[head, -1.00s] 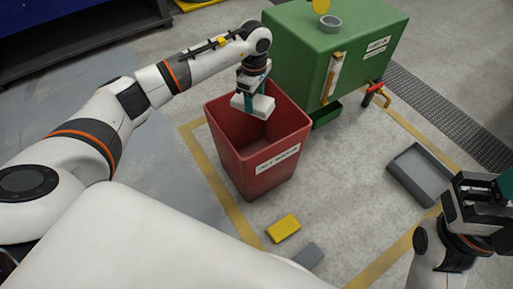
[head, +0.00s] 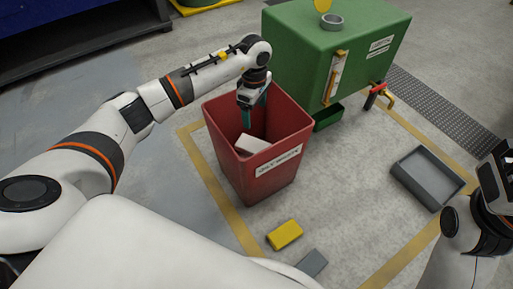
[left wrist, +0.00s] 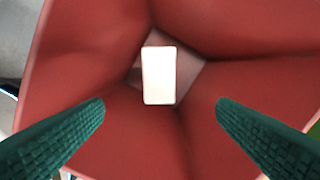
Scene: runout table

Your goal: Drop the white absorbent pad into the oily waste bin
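The white absorbent pad (head: 251,144) is inside the mouth of the red oily waste bin (head: 262,190), near its front wall. I cannot tell whether it is falling or touching the bin. In the left wrist view the pad (left wrist: 159,75) shows beyond the fingertips, apart from both green fingers, with the red bin walls (left wrist: 80,45) around it. My left gripper (head: 250,122) is open and empty, pointing down into the bin. My right gripper (head: 502,172) is partly cut off at the right edge; its fingers do not show clearly.
A green tank (head: 335,45) stands behind the bin, with a red-handled valve (head: 377,92) at its side. A yellow block (head: 284,235) and a grey block (head: 311,263) lie on the floor in front. A grey tray (head: 428,178) lies at the right.

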